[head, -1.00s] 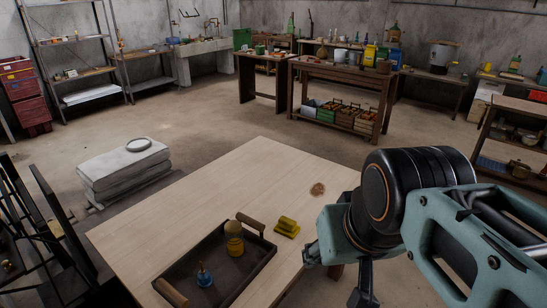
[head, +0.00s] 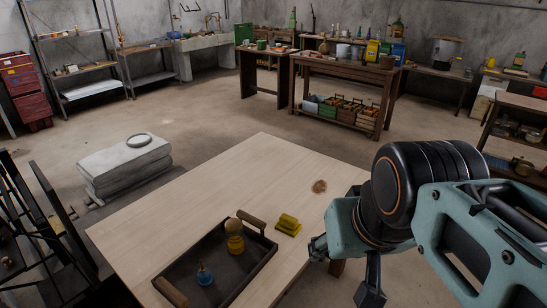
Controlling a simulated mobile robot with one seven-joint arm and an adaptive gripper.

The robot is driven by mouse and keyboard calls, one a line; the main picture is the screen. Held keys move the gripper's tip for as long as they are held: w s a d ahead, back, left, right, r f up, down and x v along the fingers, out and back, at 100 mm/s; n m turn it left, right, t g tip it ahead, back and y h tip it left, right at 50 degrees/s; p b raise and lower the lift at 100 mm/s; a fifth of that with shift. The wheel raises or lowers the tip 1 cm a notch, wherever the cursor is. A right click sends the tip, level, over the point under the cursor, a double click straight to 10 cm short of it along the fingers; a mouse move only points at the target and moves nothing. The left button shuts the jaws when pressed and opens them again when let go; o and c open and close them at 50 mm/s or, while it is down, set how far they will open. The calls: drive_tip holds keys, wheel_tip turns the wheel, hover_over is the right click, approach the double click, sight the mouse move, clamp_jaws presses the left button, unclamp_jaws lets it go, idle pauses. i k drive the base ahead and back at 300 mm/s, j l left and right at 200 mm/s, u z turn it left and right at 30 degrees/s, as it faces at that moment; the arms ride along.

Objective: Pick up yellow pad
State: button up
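The yellow pad (head: 287,225) lies on the pale wooden table (head: 240,175), just right of a dark tray. It looks like a small yellow block with a raised top. My gripper (head: 345,270) hangs at the table's right edge, to the right of the pad and apart from it.
The dark tray (head: 238,277) with wooden handles holds a yellow-topped jar (head: 235,243) and a blue weight-like item (head: 205,275). A small brown round thing (head: 320,186) lies near the table's right edge. The table's far half is clear.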

sight(286, 224)
drive_tip(key=i+l+z, duration=0.1)
drive_tip(key=i+z, duration=0.5)
drive_tip(key=i, duration=0.25)
drive_tip(key=i+l+z, duration=0.25)
drive_tip(key=k+j+u, duration=0.2)
drive_tip(key=i+j, duration=0.05)
drive_tip(key=j, duration=0.05)
